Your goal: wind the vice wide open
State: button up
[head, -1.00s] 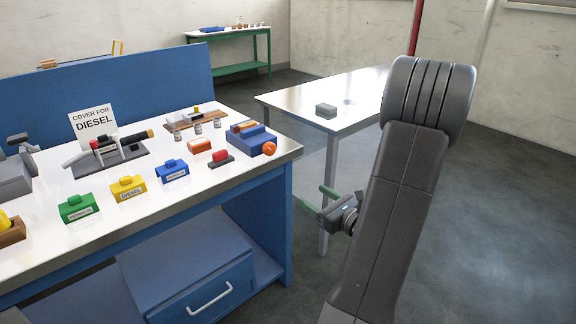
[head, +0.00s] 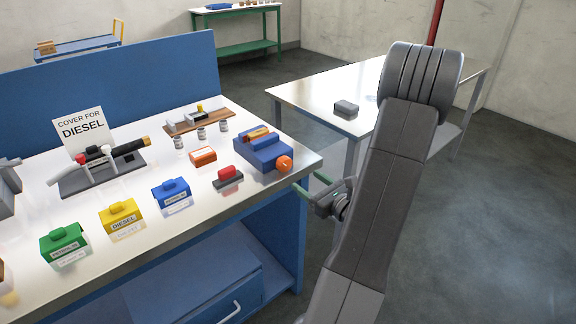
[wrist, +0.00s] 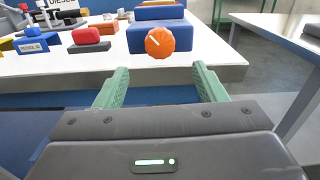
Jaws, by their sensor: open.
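The blue vice (head: 262,150) stands at the right front corner of the white-topped bench and holds a small orange-brown piece (head: 257,133) at its top. Its round orange knob (head: 284,164) faces the bench's front edge. In the wrist view the knob (wrist: 160,42) shows a pale line pointing up and left, with the vice body (wrist: 159,28) behind it. My gripper (wrist: 155,80) is open and empty, its green fingers short of the knob and on either side of it, lower in the picture. How far the vice jaws are apart is too small to tell.
A red-topped block (head: 228,178) sits left of the vice, with an orange box (head: 203,156) behind it. Blue (head: 172,196), yellow (head: 122,220) and green (head: 65,246) covers line the front. A second table (head: 318,92) stands to the right, beyond a gap.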

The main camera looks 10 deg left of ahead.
aim_at(287, 166)
jog(key=p+x, duration=0.1)
jog(key=x, duration=0.8)
jog(key=shift+w+a, duration=0.15)
jog(key=c, duration=1)
jog(key=shift+o, duration=0.2)
